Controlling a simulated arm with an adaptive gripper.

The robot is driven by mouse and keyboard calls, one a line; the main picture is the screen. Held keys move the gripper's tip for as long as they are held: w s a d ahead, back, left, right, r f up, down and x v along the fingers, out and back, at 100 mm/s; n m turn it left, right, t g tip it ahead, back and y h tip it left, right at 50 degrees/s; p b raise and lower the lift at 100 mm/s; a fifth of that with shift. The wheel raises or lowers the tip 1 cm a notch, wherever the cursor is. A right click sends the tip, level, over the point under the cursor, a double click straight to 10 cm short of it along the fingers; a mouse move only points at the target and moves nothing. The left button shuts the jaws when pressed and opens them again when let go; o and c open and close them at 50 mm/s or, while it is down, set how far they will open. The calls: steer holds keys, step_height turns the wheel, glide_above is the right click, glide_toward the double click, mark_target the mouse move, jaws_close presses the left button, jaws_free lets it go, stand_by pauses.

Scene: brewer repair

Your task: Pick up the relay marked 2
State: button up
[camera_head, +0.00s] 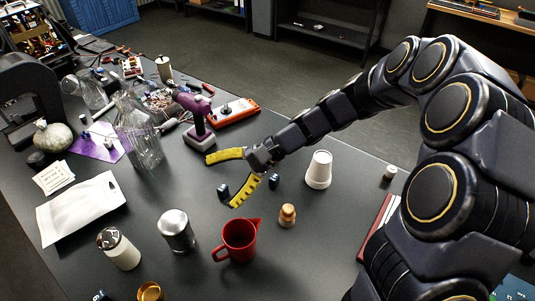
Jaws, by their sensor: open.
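My gripper (222,181) is open, with its two yellow fingers spread wide and pointing left over the middle of the table. One small dark blue block (223,191), which may be a relay, lies just left of the lower finger. A second similar block (274,181) lies to the right of that finger, near the wrist. Nothing shows between the fingers. No number is readable on either block, so I cannot tell which is marked 2.
A red pitcher (238,240), metal canister (176,231), cork-coloured stopper (287,216) and white cup (318,170) stand around the gripper. A purple drill (196,119) and glass carafe (142,140) stand behind. A white pouch (80,208) lies left. Dark tabletop is clear between them.

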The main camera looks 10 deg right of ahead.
steer(key=w+d+f+m+t+y, duration=0.2)
steer(key=w+d+f+m+t, duration=0.35)
steer(key=w+f+m, duration=0.35)
steer(key=m+t+h, duration=0.3)
steer(key=m+t, duration=0.2)
steer(key=m, duration=0.3)
glide_toward(274, 177)
steer(key=a, duration=0.1)
steer(key=w+a+f, duration=0.1)
steer(key=shift+w+a+f+g, duration=0.1)
steer(key=shift+a+f+g, duration=0.05)
steer(key=shift+a+g, duration=0.1)
steer(key=shift+w+a+f, duration=0.2)
steer(key=x, duration=0.4)
steer(key=w+x, duration=0.1)
steer(key=x, duration=0.2)
steer(key=shift+s+d+r, duration=0.1)
steer(key=shift+d+r, duration=0.15)
steer(key=shift+r, duration=0.1)
steer(key=shift+c, duration=0.3)
steer(key=shift+h, duration=0.3)
jaws_close()
